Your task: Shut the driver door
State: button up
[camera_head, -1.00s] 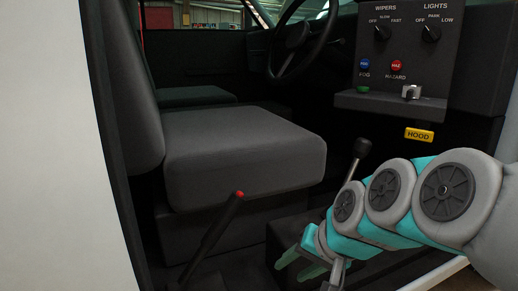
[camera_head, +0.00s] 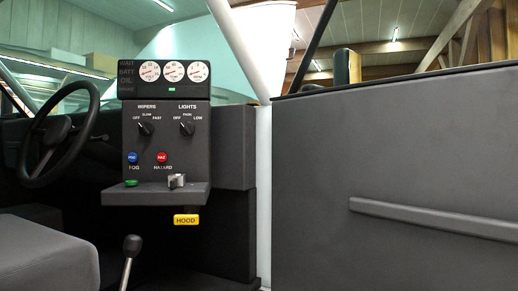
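A dark grey door panel (camera_head: 400,150) fills the right side of the view, swung open, with its inner face towards me. A long grey handle bar (camera_head: 435,218) runs across it and out of the right edge. The white door pillar (camera_head: 264,190) stands at the panel's left edge. My gripper and arm are not in view now.
Left of the pillar are the dash console (camera_head: 153,150) with gauges and knobs, the steering wheel (camera_head: 55,130), the grey seat (camera_head: 45,255) and a floor lever (camera_head: 131,250). Roof beams and lamps show beyond.

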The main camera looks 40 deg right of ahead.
aim_at(395, 154)
jog(key=k+l+z, duration=0.4)
jog(key=k+l, duration=0.3)
jog(key=l, duration=0.15)
jog(key=z, duration=1.35)
jog(key=k+l, duration=0.25)
jog(key=l, duration=0.15)
jog(key=k+l, duration=0.3)
jog(key=k+j+z, duration=0.1)
jog(key=j+z, duration=0.25)
jog(key=i+l+u, duration=0.2)
jog(key=l+u, duration=0.25)
jog(key=l, duration=0.15)
jog(key=k+j, duration=0.1)
jog(key=j+z, duration=0.05)
